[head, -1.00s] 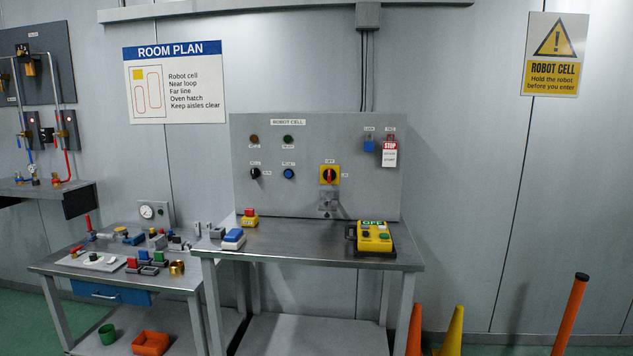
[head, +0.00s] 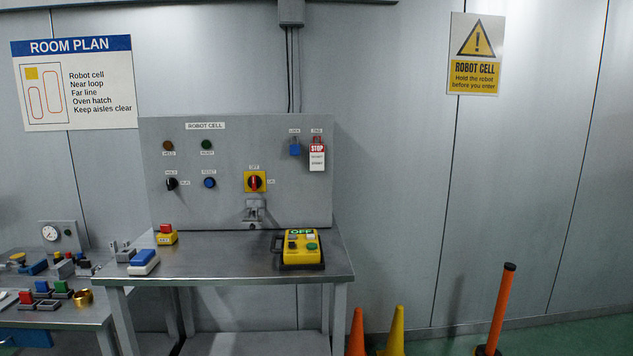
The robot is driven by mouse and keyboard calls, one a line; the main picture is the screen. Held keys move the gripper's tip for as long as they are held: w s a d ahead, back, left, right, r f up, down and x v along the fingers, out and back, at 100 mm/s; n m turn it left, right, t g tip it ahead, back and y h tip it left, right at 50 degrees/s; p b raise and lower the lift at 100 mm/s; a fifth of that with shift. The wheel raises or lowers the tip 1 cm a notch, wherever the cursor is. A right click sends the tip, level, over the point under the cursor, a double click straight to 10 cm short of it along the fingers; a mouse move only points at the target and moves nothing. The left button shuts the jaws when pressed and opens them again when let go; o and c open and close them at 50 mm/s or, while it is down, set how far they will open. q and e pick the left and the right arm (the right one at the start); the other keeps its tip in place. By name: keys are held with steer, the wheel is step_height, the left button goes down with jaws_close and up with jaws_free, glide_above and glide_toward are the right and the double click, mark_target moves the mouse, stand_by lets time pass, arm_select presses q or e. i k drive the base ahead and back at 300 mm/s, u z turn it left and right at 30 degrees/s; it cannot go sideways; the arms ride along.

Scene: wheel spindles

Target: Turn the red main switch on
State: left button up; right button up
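The red main switch (head: 255,182) is a red rotary handle on a yellow square plate, on the grey robot cell panel (head: 320,205). Its handle stands upright, in line with the label above that reads OFF; another small label sits to its right. A metal hasp-like bracket (head: 254,211) is below it. Neither of my grippers shows in the head view.
The steel table (head: 220,268) under the panel holds a yellow pendant (head: 302,248) reading OFF, a red-topped yellow button box (head: 166,235) and a blue-and-white block (head: 144,262). Orange (head: 357,335) and yellow (head: 394,332) cones and an orange post (head: 500,312) stand right. A cluttered bench (head: 70,315) is left.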

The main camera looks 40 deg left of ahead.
mark_target(255, 181)
steer(key=z, duration=0.3)
steer(key=i, duration=1.5)
steer(key=u, duration=1.3)
steer(key=i, duration=0.35)
steer(key=u, duration=0.35)
